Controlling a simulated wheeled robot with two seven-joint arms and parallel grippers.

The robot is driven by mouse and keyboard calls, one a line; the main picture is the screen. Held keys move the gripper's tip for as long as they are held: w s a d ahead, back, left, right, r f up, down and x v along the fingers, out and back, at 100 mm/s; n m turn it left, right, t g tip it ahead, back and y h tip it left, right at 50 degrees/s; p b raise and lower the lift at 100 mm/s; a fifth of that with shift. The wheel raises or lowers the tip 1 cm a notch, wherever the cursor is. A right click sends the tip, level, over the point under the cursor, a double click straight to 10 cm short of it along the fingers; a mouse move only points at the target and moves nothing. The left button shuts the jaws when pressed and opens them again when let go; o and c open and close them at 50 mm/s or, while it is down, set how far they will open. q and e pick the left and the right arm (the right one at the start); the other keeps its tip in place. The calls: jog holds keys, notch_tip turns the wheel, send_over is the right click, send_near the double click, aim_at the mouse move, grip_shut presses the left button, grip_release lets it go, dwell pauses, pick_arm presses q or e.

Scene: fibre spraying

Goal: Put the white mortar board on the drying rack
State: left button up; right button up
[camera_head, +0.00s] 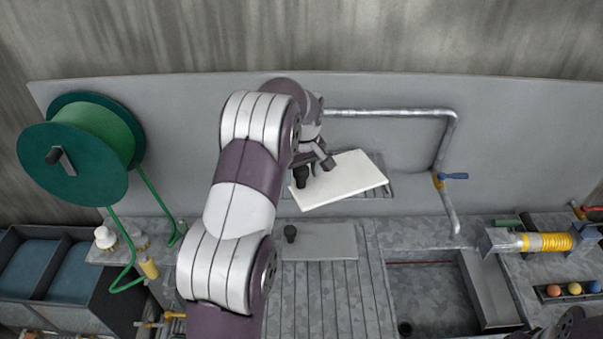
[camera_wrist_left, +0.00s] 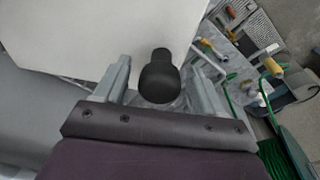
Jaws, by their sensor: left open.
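The white mortar board (camera_head: 345,182) lies tilted against a grey slatted rack (camera_head: 376,180) at the back, which looks like the drying rack; the board covers most of it. A black knob-like handle (camera_head: 302,177) is at the board's left edge. My left gripper (camera_head: 316,164) is open at that edge. In the left wrist view the black handle (camera_wrist_left: 158,78) stands between the spread fingers, and the white board (camera_wrist_left: 110,35) fills the upper left. I cannot tell whether a finger touches the handle.
A metal pipe with a blue-handled tap (camera_head: 453,176) stands right of the board. A sink (camera_head: 435,295) and ribbed drainboard (camera_head: 335,290) lie in front. A green hose reel (camera_head: 80,150) is at left. A yellow-banded nozzle (camera_head: 545,242) and coloured balls (camera_head: 574,289) are at right.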

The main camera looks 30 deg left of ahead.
pick_arm(q)
jog(key=shift+r+b, duration=0.45)
jog(key=shift+r, duration=0.35)
jog(key=r+p, duration=0.2)
jog(key=r, duration=0.1)
jog(key=r+p, duration=0.2)
jog(key=r, duration=0.1)
jog(key=d+r+p, duration=0.1)
jog(key=r+p, duration=0.2)
jog(key=shift+s+d+r, duration=0.1)
jog(key=shift+s, duration=0.2)
jog(key=s+d+f+m+h, duration=0.1)
jog(key=s+d+f+m, duration=0.1)
jog(key=s+d+m, duration=0.7)
jog(key=s+d+f+m, duration=0.3)
jog(key=s+d, duration=0.4)
jog(key=s, duration=0.7)
notch_tip(320, 180, down, 19)
jog(key=b, duration=1.8)
jog(key=shift+w+b, duration=0.35)
jog(key=shift+w, duration=0.1)
